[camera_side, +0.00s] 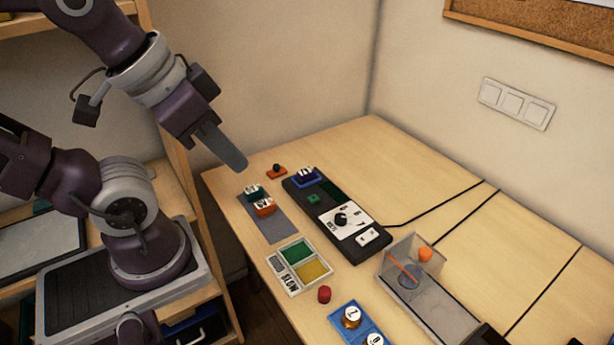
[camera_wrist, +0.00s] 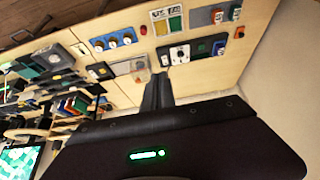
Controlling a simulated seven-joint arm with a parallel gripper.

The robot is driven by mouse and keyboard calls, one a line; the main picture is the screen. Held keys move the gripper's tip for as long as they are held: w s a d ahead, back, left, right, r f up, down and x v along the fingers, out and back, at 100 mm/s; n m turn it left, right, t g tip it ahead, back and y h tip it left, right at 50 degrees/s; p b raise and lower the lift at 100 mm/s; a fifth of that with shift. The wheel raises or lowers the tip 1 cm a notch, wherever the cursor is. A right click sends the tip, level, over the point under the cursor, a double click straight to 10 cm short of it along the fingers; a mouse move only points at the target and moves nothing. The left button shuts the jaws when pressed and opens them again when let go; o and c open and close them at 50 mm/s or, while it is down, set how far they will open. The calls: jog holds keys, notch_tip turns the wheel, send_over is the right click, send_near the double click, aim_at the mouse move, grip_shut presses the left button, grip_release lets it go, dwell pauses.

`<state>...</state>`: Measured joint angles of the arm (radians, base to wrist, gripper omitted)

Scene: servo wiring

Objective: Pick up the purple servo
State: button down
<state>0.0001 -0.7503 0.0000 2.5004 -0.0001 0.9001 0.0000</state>
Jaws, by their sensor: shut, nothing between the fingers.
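The purple servo (camera_side: 306,178), a blue-purple block with a pale top, sits on the far end of the black tester board. In the wrist view it looks small and dark blue (camera_wrist: 219,48) near the upper right. My gripper (camera_side: 238,163) is shut and empty, in the air to the upper left of the servo and apart from it. In the wrist view the closed fingers (camera_wrist: 158,82) point up the middle of the picture.
An orange servo (camera_side: 264,208) and a green one (camera_side: 254,192) sit on a grey mat (camera_side: 274,228). The tester board (camera_side: 374,252) has a knob and a cable. A green-and-yellow tray (camera_side: 284,279), a red button (camera_side: 324,295) and a clear box (camera_side: 442,312) stand nearer. The table's right side is mostly clear.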

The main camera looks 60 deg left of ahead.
jog(key=c, duration=2.1)
grip_release()
jog(key=o, duration=1.6)
